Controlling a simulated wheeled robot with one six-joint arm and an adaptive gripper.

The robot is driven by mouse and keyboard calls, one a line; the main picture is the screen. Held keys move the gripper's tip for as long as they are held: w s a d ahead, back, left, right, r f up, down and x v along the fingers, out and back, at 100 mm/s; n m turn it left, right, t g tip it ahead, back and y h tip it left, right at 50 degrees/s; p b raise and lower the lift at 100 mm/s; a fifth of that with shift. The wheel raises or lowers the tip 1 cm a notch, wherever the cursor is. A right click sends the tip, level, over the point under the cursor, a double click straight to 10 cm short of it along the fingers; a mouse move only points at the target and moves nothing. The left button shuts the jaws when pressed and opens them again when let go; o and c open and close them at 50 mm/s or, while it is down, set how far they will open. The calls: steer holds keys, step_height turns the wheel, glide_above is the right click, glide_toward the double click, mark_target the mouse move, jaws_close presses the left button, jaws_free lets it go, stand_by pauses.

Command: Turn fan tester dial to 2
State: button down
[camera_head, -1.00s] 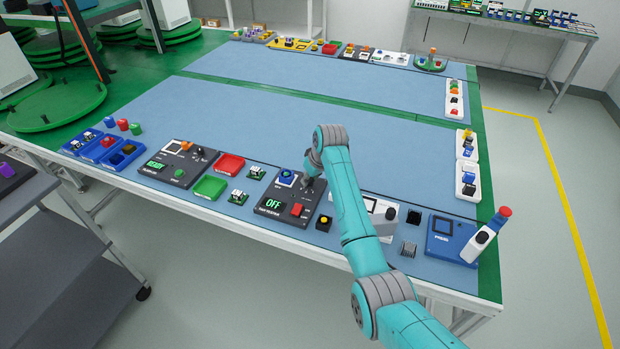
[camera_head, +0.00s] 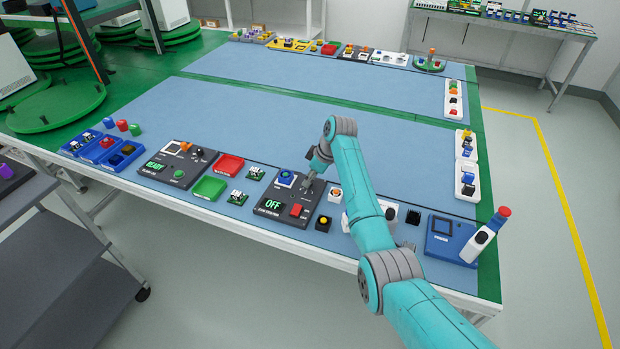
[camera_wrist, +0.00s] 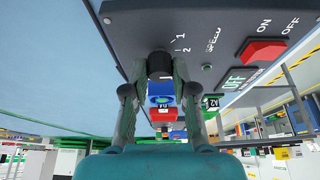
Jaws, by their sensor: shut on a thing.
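The fan tester (camera_head: 262,211) is a dark panel at the table's front edge, with a lit green "OFF" display (camera_head: 273,205), a red switch (camera_head: 295,210) and a round blue part (camera_head: 286,178). My gripper (camera_head: 310,184) reaches down onto its right rear area. In the wrist view my gripper (camera_wrist: 159,72) is shut on the black dial knob (camera_wrist: 158,62), one finger on each side. The marks "1" and "2" (camera_wrist: 185,50) and the word "SPEED" show beside the knob. I cannot tell which mark the knob points to.
Red (camera_head: 229,164) and green (camera_head: 210,187) trays and another dark tester (camera_head: 160,172) stand left of the fan tester. A yellow-button box (camera_head: 323,223) stands close to its right, and a blue device (camera_head: 441,240) farther right.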

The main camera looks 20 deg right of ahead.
stand_by(0.3)
steer(key=c, duration=0.9)
jaws_free()
steer(key=shift+r, duration=0.1)
steer(key=v, duration=1.2)
